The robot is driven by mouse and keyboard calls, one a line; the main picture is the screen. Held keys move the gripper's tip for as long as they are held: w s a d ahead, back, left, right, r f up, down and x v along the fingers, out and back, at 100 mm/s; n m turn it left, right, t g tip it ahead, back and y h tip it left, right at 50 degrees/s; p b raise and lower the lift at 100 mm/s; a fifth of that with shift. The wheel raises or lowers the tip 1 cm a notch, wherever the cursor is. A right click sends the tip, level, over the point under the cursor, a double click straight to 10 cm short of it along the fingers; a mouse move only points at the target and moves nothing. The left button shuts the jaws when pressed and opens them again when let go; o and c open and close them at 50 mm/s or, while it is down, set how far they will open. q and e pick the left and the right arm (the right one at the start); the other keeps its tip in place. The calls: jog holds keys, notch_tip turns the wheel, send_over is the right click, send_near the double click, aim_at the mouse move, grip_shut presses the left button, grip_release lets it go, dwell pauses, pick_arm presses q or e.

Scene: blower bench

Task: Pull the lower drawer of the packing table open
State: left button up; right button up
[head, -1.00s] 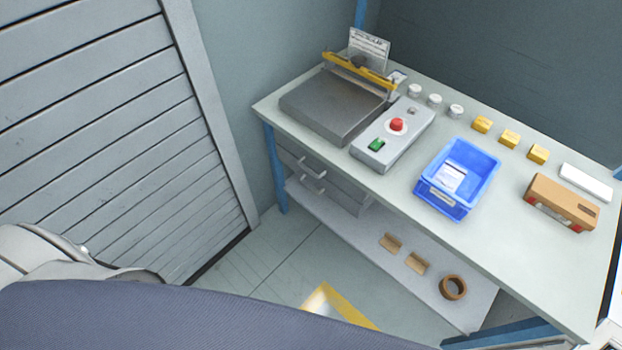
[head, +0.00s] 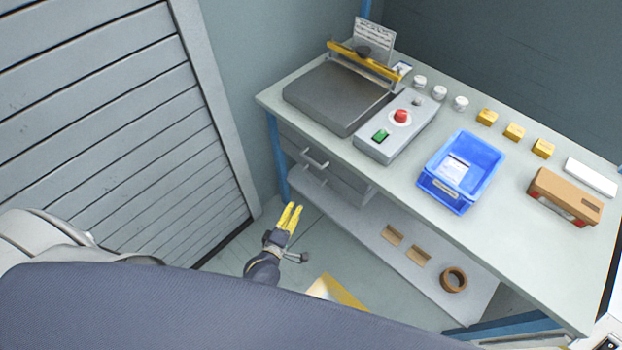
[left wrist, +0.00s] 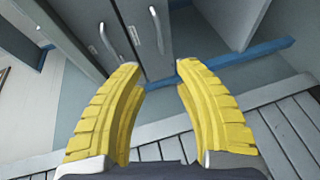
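The packing table (head: 400,215) has two grey drawers under its left end. The upper drawer's bar handle (head: 316,160) and the lower drawer's handle (head: 313,174) both show, and both drawers look shut. My left gripper (head: 293,206), with yellow fingers, is below and in front of the drawers, apart from them. In the left wrist view my left gripper (left wrist: 158,68) is open and empty. Two bar handles, one on the left (left wrist: 107,42) and one on the right (left wrist: 156,30), lie beyond its fingertips; I cannot tell which is the lower. My right gripper is out of view.
A grey shelf (head: 365,225) under the drawers carries two brown pieces and a tape roll (head: 453,280). A blue table leg (head: 277,155) stands left of the drawers. A slatted wall (head: 110,130) is at the left. A blue bin (head: 481,146) is on the tabletop.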

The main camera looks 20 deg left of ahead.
pick_arm(q)
send_near(311, 178)
jog(key=shift+n, duration=0.4)
jog(key=w, duration=0.3)
jog(key=w+f, duration=0.1)
jog(key=w, duration=0.2)
jog(key=w+f, duration=0.1)
jog(key=w, duration=0.3)
jog(key=shift+d+f, duration=0.25)
jog(key=shift+c, duration=0.2)
grip_shut()
